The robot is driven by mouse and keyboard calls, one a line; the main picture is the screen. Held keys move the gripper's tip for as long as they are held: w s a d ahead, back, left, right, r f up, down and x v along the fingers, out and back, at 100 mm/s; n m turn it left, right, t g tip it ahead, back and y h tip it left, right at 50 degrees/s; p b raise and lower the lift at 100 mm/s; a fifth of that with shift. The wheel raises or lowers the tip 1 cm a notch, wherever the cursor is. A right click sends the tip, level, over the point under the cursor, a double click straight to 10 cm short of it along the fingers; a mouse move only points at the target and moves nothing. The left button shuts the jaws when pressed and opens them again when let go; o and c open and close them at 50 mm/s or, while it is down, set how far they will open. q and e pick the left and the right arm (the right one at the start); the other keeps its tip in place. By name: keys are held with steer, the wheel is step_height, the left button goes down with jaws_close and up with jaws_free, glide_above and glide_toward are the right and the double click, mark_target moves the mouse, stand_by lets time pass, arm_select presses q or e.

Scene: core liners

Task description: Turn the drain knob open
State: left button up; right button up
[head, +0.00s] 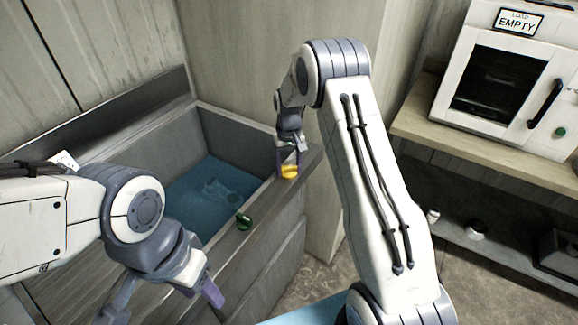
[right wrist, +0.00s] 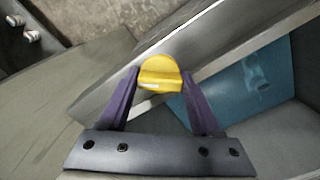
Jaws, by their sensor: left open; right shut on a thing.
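A yellow knob (head: 289,171) sits on the front rim of the grey sink basin (head: 262,205). My right gripper (head: 291,160) is over it. In the right wrist view the yellow knob (right wrist: 160,73) is between the purple fingertips of my right gripper (right wrist: 158,85), which is shut on it. A green knob (head: 243,219) is on the same rim, nearer to me. No label shows which knob is the drain's. My left gripper (head: 165,300) is open and empty at the lower left, apart from both knobs.
Blue water (head: 210,195) with a clear object in it fills the basin floor. A white oven-like box (head: 500,80) marked EMPTY stands on a wooden shelf (head: 425,125) at the right. Small items sit on the lower shelf.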

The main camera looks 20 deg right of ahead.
mark_target(288, 166)
steer(key=n, duration=0.4)
steer(key=shift+w+r, duration=0.1)
steer(key=shift+n, duration=1.9)
steer(key=o, duration=1.4)
step_height(288, 166, up, 10)
steer(key=shift+f+b, duration=0.15)
steer(key=shift+b, duration=0.6)
steer(key=shift+r, duration=0.35)
steer(key=shift+a, duration=0.1)
